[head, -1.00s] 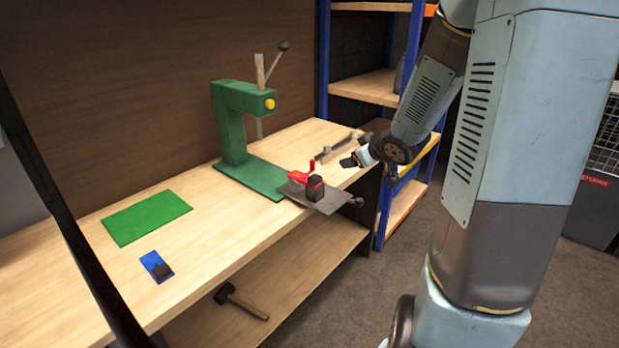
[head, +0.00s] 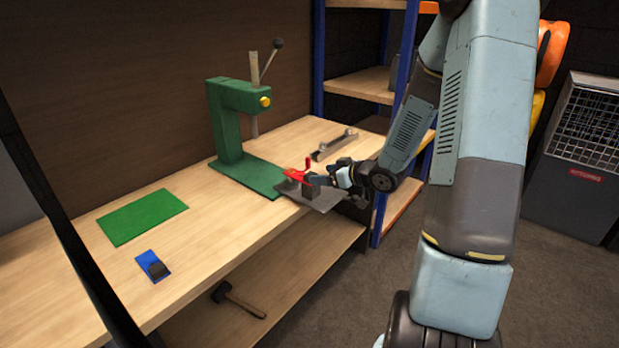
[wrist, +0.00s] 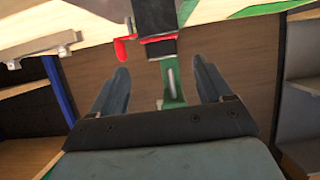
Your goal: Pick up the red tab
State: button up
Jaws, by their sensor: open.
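The red tab (head: 301,174) shows as a bright red piece on a small dark clamp-like fixture on a grey plate (head: 322,199) at the bench's front edge. In the wrist view a red piece (wrist: 123,48) sticks out left of a dark block (wrist: 155,18), with a red strip under the block. My gripper (head: 316,181) is at the fixture's right side. In the wrist view its two fingers (wrist: 160,66) are apart, with nothing held between them. The red piece lies beyond the fingertips, nearer the left one. I cannot tell whether anything touches; my gripper partly hides the fixture in the head view.
A green press (head: 230,130) stands behind the fixture. A metal bar (head: 333,145) lies on the bench behind my gripper. A green mat (head: 142,217) and a blue pad (head: 149,267) lie to the left. A blue-posted shelf (head: 398,95) stands to the right.

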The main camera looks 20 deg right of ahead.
aim_at(310, 174)
jog(key=shift+x, duration=3.5)
jog(key=shift+a+r, duration=0.15)
jog(key=shift+r, duration=0.05)
jog(key=shift+c, duration=0.2)
jog(key=c, duration=1.2)
jog(key=shift+r, duration=0.1)
